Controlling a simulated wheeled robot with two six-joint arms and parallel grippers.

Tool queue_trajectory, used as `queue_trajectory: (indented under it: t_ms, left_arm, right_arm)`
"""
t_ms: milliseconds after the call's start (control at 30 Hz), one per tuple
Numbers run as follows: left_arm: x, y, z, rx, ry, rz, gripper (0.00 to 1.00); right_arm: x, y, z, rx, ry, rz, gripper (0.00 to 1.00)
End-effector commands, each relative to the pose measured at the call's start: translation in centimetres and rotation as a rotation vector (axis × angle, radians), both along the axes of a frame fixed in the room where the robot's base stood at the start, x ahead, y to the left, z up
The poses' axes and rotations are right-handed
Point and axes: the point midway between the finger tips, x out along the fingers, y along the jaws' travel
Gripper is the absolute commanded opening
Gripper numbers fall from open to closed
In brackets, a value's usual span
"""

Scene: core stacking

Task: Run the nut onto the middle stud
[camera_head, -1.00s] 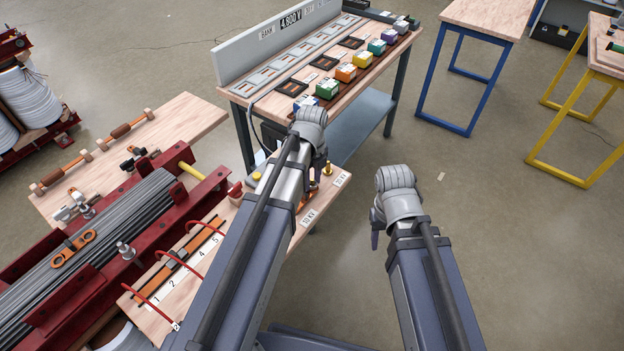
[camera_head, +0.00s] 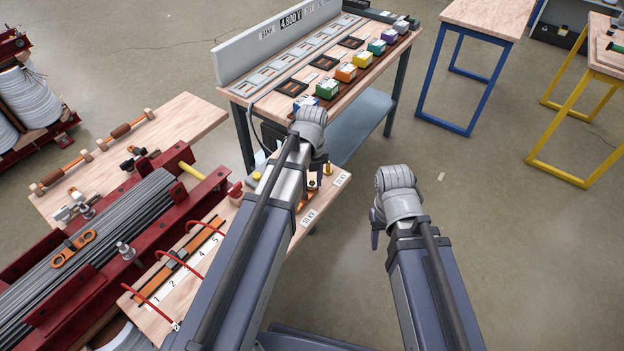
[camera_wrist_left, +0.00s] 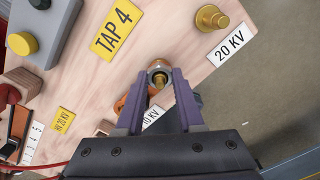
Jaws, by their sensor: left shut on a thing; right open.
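My left gripper (camera_wrist_left: 160,85) is shut on a grey metal nut (camera_wrist_left: 159,64), seen between its fingertips in the left wrist view. A brass stud end (camera_wrist_left: 158,80) shows within or just below the nut; I cannot tell how far it is threaded. Another brass stud (camera_wrist_left: 211,18) stands beside the 20 KV label (camera_wrist_left: 232,44). In the head view my left gripper (camera_head: 318,172) is over the board's far end, its tips mostly hidden by the wrist. My right gripper (camera_head: 375,238) is open and empty, pointing down over the floor.
The wooden board (camera_wrist_left: 75,85) carries a TAP 4 label (camera_wrist_left: 117,28) and a yellow button (camera_wrist_left: 22,43). A 10 KV label (camera_wrist_left: 151,117) is partly hidden behind my left gripper. A bench (camera_head: 340,65) with coloured blocks stands behind.

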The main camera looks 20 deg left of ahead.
Motion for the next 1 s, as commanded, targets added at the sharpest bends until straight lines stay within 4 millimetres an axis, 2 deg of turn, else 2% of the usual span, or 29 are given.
queue_trajectory:
  t_ms: [200, 500, 533, 833, 1000]
  left_arm:
    - [0.02, 0.0, 0.01, 0.0, 0.0, -0.229, 0.0]
    - [0.03, 0.0, 0.01, 0.0, -0.001, -0.268, 0.0]
    - [0.03, 0.0, 0.01, 0.0, -0.001, -0.268, 0.39]
    - [0.02, 0.0, 0.01, 0.0, 0.0, -0.267, 0.71]
    - [0.01, 0.0, 0.0, 0.0, 0.0, -0.266, 0.71]
  right_arm:
    - [0.0, 0.0, 0.01, 0.0, 0.0, 0.0, 0.5]
    - [0.0, 0.0, 0.01, 0.0, 0.0, 0.0, 0.5]
    - [0.0, 0.0, 0.01, 0.0, 0.0, 0.0, 0.5]
    - [0.0, 0.0, 0.01, 0.0, 0.0, 0.0, 0.5]
    - [0.0, 0.0, 0.0, 0.0, 0.0, 0.0, 0.5]
